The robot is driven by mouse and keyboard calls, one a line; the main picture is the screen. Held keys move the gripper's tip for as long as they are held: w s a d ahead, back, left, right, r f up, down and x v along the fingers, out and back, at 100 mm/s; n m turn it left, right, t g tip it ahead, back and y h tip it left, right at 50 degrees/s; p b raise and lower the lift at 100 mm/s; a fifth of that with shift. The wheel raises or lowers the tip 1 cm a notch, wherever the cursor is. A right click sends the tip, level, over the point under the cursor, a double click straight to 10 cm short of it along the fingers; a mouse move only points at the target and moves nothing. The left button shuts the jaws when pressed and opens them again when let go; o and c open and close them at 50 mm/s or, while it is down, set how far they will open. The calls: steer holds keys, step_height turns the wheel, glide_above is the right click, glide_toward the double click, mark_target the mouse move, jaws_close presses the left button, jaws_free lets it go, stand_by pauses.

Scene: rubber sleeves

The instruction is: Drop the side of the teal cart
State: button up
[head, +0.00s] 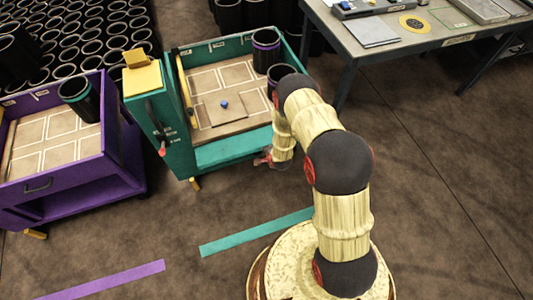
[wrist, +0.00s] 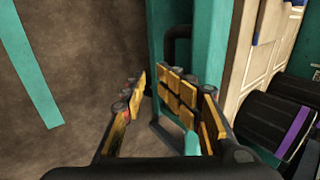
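The teal cart (head: 181,140) stands in the middle of the head view. Its near side (head: 235,153) is a teal panel, standing up along the front of the deck. In the wrist view the teal panel (wrist: 198,35) runs up the middle, with a dark bar handle (wrist: 170,45) on its face. My gripper (head: 263,160) is low at the right end of that near side. In the wrist view my gripper (wrist: 163,88) is open, its yellow-padded fingers apart in front of the panel. I cannot tell whether a finger touches the handle.
A purple cart (head: 75,200) stands at the left. Black sleeves (head: 266,50) stand on the teal cart's deck, beside a board with a blue knob (head: 224,104). A grey table (head: 420,45) is at the upper right. Floor around the teal tape (head: 255,232) is clear.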

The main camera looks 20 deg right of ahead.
steer(key=s+r+p, duration=0.1)
steer(key=s+p, duration=0.1)
steer(key=s, duration=0.5)
steer(key=shift+s+r+p, duration=0.3)
steer(key=shift+p, duration=0.05)
stand_by(0.5)
steer(key=shift+r, duration=0.1)
steer(key=v, duration=1.2)
